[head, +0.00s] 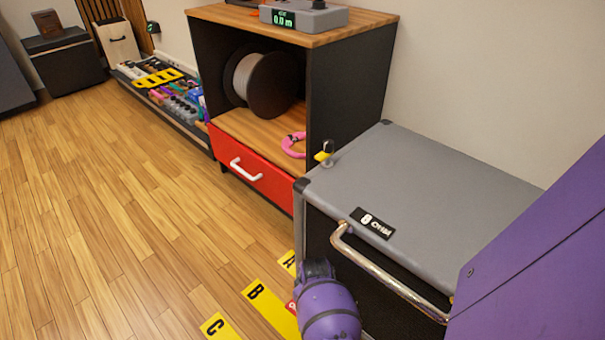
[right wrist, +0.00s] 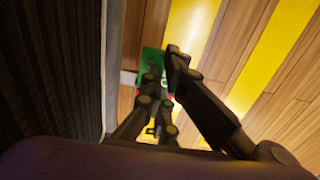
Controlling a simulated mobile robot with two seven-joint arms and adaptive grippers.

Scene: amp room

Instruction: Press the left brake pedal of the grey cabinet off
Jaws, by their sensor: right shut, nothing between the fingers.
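The grey cabinet (head: 440,175) stands at the right in the head view, with a metal bar handle (head: 385,272) along its front top edge. Its dark ribbed front (right wrist: 50,75) fills the left of the right wrist view. A small green plate (right wrist: 153,62) with a pale mark lies low beside that front, apparently a pedal; the fingers partly cover it. My right gripper (right wrist: 167,72) is shut and empty, with its fingertips over or against the green plate; contact is unclear. In the head view my purple right wrist hides the fingers. My left gripper is out of view.
Yellow floor markers, including B (head: 268,305) and C (head: 219,327), lie left of the cabinet. A shelf unit (head: 345,90) with a red drawer (head: 250,168) stands behind it. The wooden floor (head: 110,220) at left is clear.

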